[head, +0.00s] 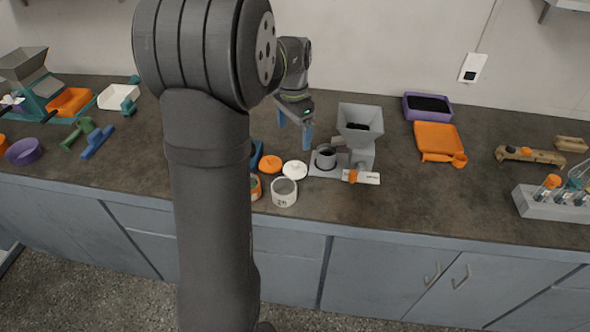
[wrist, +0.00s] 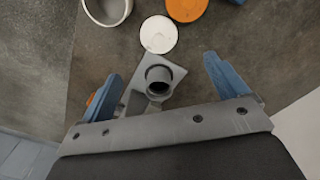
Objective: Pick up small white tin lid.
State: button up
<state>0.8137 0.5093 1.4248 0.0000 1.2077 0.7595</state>
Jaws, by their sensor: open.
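The small white tin lid (head: 295,170) lies flat on the dark counter, beside an orange lid (head: 271,164) and behind an open white tin (head: 284,191). In the wrist view the white lid (wrist: 158,34) is at the top centre, beyond the grey cup of the machine. My gripper (head: 294,135) is open and empty, with blue fingers pointing down, above the counter and behind the lid. In the wrist view my gripper's fingers (wrist: 160,82) are spread apart, and the lid is ahead of them, not between them.
A grey machine with a hopper (head: 360,122) and a small dark-mouthed cup (head: 326,156) stands just right of the lid. An orange tin (head: 255,187) is partly hidden by my arm. An orange tray (head: 438,138) and a purple tray (head: 428,101) are farther right.

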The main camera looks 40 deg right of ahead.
aim_at(295, 163)
notch_tip(295, 163, down, 13)
jog(key=shift+s+d+r, duration=0.1)
jog(key=shift+s+r, duration=0.05)
dwell(0.4)
jog(key=shift+c, duration=0.2)
jog(key=c, duration=1)
